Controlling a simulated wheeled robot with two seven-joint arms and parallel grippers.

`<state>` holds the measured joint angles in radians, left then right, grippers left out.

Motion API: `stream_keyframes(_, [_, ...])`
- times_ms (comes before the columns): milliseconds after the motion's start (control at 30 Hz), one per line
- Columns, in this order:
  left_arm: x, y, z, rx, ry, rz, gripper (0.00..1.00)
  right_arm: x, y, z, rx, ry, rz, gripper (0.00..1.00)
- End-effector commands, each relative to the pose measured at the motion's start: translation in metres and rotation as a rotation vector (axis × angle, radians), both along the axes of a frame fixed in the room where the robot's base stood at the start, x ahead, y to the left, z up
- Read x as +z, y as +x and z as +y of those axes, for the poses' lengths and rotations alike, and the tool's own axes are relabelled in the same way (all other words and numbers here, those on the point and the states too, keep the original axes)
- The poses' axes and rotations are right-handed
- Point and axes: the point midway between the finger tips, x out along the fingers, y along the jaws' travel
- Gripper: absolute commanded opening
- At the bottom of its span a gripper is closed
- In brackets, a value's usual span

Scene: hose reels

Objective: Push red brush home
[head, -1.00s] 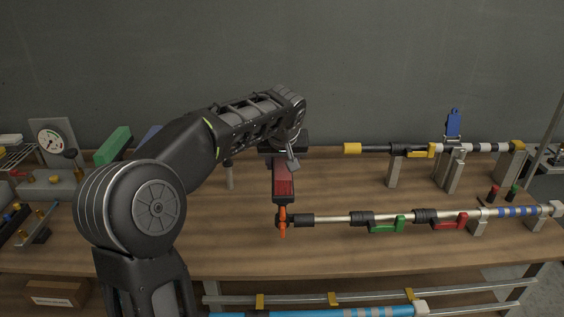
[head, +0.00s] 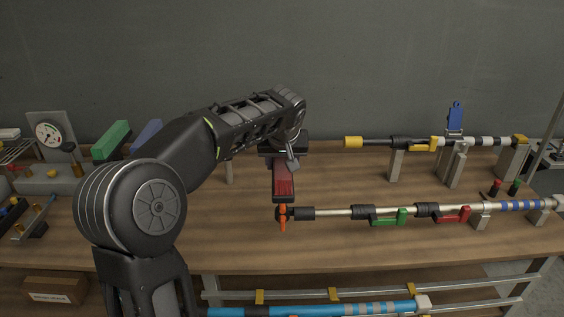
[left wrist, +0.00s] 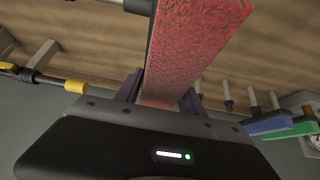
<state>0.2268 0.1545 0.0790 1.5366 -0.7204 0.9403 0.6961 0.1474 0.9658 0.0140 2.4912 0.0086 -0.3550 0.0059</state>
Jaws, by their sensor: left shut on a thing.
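The red brush (head: 283,180) is a long slab with a red face and dark edges. My left gripper (head: 284,157) is above it in the head view and shut on its far end. In the left wrist view the brush (left wrist: 195,45) runs up and away from between the two dark fingers (left wrist: 160,97). The brush's near end reaches the black end of the front rod (head: 340,212), by an orange piece (head: 282,217). I cannot tell whether they touch. My right gripper is not in view.
The front rod carries a green handle (head: 388,217) and a red handle (head: 452,215). A rear rod with a yellow end (head: 352,142) rests on grey posts. Green (head: 111,140) and blue (head: 147,136) blocks stand at the left, near a gauge (head: 48,134). The bench front is clear.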

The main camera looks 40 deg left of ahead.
Motion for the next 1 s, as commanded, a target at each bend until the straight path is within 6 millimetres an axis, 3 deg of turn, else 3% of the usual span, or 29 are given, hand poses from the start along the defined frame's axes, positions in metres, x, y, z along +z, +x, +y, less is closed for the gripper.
stream_keyframes(600, [-0.016, 0.000, 0.000, -0.001, 0.001, -0.002, 0.00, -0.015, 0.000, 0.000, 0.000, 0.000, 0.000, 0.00])
stream_keyframes(633, [-0.015, 0.000, 0.000, -0.001, 0.001, -0.002, 0.48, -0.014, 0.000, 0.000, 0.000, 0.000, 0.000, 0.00])
stream_keyframes(900, [-0.014, 0.000, 0.000, -0.001, 0.000, -0.001, 0.71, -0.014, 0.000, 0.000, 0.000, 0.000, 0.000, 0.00])
stream_keyframes(1000, [-0.015, 0.000, 0.000, 0.000, 0.001, -0.001, 0.72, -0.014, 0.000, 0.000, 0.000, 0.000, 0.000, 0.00])
